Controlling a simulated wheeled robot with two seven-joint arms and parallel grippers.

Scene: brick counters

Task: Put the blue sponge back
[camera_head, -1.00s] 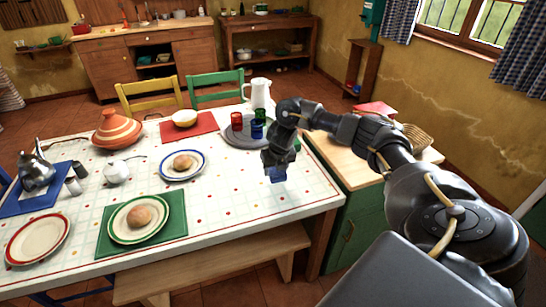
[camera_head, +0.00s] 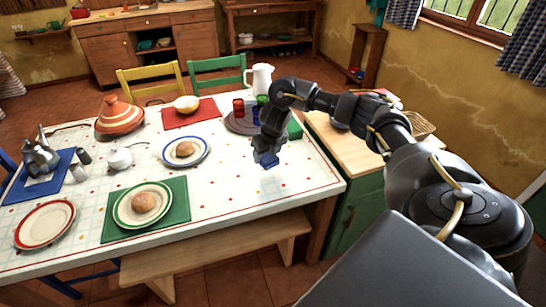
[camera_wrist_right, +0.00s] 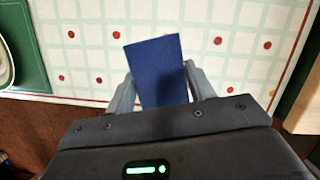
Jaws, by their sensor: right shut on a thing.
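The blue sponge (camera_head: 268,161) is between the fingers of my right gripper (camera_head: 266,154), over the right part of the dining table. In the right wrist view the sponge (camera_wrist_right: 157,70) is a dark blue block, and my right gripper (camera_wrist_right: 160,88) is shut on it with a finger on each side. The white tablecloth (camera_head: 230,205) with squares and red dots lies below it. I cannot tell exactly how far the sponge is above the cloth. My left gripper is not in view.
A grey round tray (camera_head: 236,124) with a red cup (camera_head: 238,107) stands behind the gripper. A plate with bread on a green mat (camera_head: 112,231) lies to the left. A wooden-topped green counter (camera_head: 352,160) is at right. A bench (camera_head: 210,245) stands in front.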

